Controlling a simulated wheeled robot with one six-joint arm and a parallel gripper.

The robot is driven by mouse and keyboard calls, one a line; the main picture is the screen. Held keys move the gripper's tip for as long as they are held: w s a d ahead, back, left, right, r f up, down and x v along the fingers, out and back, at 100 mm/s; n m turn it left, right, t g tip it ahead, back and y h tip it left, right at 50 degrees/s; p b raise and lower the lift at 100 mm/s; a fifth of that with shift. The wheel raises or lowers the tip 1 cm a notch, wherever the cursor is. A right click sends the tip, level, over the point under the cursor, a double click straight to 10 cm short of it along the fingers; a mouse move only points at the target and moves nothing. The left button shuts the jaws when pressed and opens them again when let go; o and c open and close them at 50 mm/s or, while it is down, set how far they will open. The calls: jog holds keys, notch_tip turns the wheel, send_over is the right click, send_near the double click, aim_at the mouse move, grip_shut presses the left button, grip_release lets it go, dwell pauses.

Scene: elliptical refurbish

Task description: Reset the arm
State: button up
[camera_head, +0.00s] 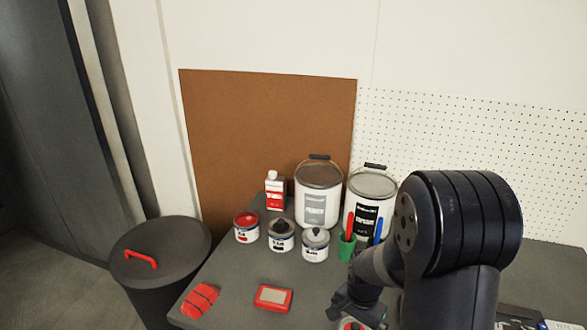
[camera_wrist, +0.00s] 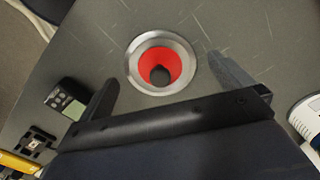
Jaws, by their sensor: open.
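My arm rises at the right of the head view and hangs down over the grey table (camera_head: 235,285). My gripper (camera_head: 345,305) is low near the table's front, partly cut off by the lower edge. In the wrist view my gripper (camera_wrist: 163,69) is open, its two fingers apart. A round silver-rimmed can (camera_wrist: 181,85) with a red inside and a black knob lies in view between and beyond the fingertips. I see gaps on both sides and cannot tell its height relative to the fingers. Part of a red item shows below the gripper in the head view.
Small paint cans (camera_head: 281,240), large pails (camera_head: 318,205), a red-white bottle (camera_head: 274,193) and a green cup (camera_head: 346,246) stand at the back. A red box (camera_head: 273,298) and a red cloth-like item (camera_head: 200,301) lie in front. A dark bin (camera_head: 180,245) stands left.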

jog(key=shift+w+r, duration=0.1)
jog(key=shift+r, duration=0.9)
